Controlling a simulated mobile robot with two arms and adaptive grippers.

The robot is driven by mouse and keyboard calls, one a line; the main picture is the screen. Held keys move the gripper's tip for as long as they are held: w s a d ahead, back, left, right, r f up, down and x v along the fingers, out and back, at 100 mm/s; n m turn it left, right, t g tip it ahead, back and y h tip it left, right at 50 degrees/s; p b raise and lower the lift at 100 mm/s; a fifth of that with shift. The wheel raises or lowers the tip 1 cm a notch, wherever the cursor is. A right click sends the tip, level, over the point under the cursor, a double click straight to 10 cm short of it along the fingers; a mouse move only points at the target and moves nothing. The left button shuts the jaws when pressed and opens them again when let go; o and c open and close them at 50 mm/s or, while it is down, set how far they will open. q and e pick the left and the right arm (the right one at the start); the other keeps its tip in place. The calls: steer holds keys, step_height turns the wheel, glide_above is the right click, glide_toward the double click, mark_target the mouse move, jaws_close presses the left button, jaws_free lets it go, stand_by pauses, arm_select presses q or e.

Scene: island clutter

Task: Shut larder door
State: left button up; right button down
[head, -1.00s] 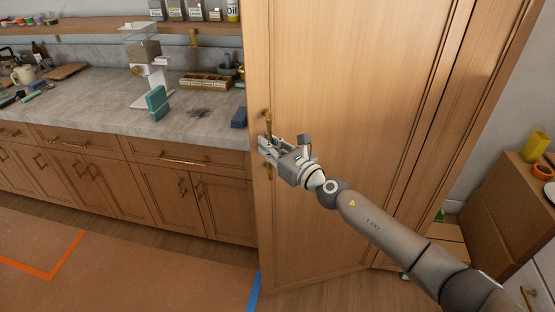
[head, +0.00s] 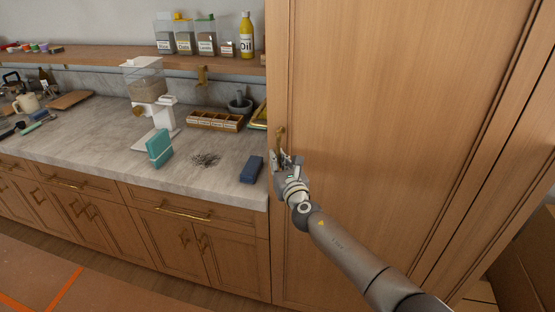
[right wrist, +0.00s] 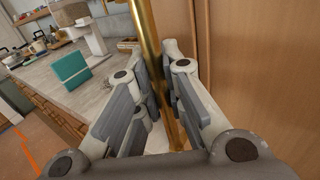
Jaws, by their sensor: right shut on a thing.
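The larder door (head: 385,110) is a tall wooden panel filling the right half of the head view. Its left edge stands close beside the counter's end, and I cannot tell whether a gap is left there. A vertical brass handle (head: 281,142) is near that left edge. My right gripper (head: 283,160) is at the handle. In the right wrist view the brass bar (right wrist: 147,40) runs down between the two fingers of my right gripper (right wrist: 157,92), which are shut on it. My left gripper is not in view.
The marble counter (head: 95,150) on the left holds a teal box (head: 160,147), a blue block (head: 251,169), a white dispenser (head: 150,95) and a wooden divided tray (head: 215,121). A shelf (head: 125,52) with jars runs above. Cardboard-brown boxes (head: 525,260) stand at the lower right.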

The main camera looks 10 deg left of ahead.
steer(key=c, duration=1.5)
jaws_free()
steer(key=shift+s, duration=0.5)
steer(key=shift+w, duration=0.15)
steer(key=shift+w+f, duration=0.1)
steer(key=shift+v, duration=0.75)
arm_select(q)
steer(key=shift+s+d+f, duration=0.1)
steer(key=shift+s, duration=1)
arm_select(e)
steer(key=v, duration=1)
steer(key=shift+s+d, duration=0.25)
steer(key=shift+s, duration=0.05)
